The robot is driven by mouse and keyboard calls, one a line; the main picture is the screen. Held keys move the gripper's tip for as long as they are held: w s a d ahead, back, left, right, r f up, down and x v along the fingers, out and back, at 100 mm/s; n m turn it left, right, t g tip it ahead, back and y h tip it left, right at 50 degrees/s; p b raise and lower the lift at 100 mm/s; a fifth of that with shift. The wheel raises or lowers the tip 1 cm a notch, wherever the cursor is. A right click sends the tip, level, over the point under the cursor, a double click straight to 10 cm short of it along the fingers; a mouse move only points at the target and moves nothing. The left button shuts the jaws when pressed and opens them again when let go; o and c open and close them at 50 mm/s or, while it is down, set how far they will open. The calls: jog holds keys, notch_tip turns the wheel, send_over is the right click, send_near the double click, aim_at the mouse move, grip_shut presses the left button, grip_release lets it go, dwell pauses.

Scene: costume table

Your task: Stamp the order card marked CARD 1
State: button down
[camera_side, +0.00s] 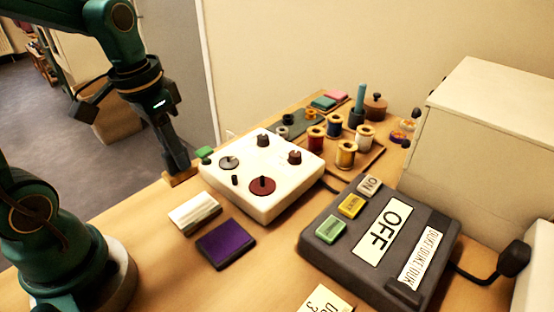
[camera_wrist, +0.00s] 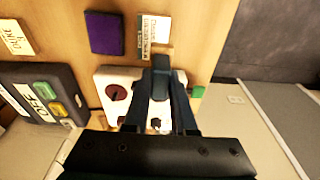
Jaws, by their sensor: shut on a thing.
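My gripper (camera_side: 172,150) points down at the table's left edge, left of the white control box. It is shut on a stamp-like thing with a dark handle (camera_wrist: 161,66) and a wooden base (camera_side: 181,177). I cannot tell whether the base touches the table. A purple pad (camera_side: 226,244), also in the wrist view (camera_wrist: 103,32), lies flat to the right of a white card-like piece (camera_side: 193,212). That piece has small print in the wrist view (camera_wrist: 154,28). Another card (camera_side: 326,301) is cut off at the bottom edge. I cannot read CARD 1 on either.
The white box (camera_side: 222,189) has dark knobs and a red dial. A green block (camera_side: 204,153) is by its back left corner. A dark OFF panel (camera_side: 322,248) with coloured buttons is to the right. Thread spools (camera_side: 346,154) stand behind. Bare table lies around the pad.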

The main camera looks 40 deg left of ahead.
jog(key=shift+f, duration=0.1)
send_over(190, 206)
jog(key=shift+f, duration=3.15)
jog(key=shift+f, duration=0.55)
jog(key=shift+w+r, duration=0.1)
jog(key=shift+r, duration=3.45)
